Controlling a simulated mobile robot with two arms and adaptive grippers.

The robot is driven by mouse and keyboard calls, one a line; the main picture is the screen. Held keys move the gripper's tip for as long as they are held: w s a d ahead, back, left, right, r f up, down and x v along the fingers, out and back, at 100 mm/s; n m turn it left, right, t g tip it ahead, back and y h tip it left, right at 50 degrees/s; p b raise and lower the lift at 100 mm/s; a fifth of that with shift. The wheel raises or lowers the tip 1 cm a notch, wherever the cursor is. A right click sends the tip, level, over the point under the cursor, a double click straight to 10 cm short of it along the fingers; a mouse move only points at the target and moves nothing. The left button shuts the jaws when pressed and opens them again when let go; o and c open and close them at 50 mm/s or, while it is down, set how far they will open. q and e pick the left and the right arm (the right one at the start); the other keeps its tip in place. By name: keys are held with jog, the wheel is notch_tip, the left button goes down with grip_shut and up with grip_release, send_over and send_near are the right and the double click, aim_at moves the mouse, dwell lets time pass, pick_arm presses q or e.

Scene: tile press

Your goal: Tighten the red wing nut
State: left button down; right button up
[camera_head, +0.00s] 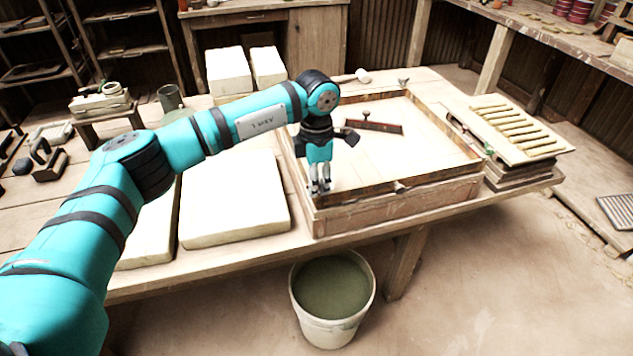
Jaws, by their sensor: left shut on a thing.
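My left gripper (320,188) points straight down at the near left corner of the wooden press frame (440,186). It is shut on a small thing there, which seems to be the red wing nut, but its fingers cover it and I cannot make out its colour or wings. Another small fitting (400,187) sits on the front rim, to the right of the gripper. My right gripper is not in view.
Pale slabs (235,205) lie on the table left of the frame. A board with several tan strips (515,130) rests on a stack at the right. A bucket of greenish liquid (332,290) stands on the floor in front. A mallet (360,76) lies behind the frame.

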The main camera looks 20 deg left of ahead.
pick_arm(q)
jog(key=c, duration=1.2)
grip_release()
jog(key=shift+c, duration=0.2)
notch_tip(320, 180, up, 12)
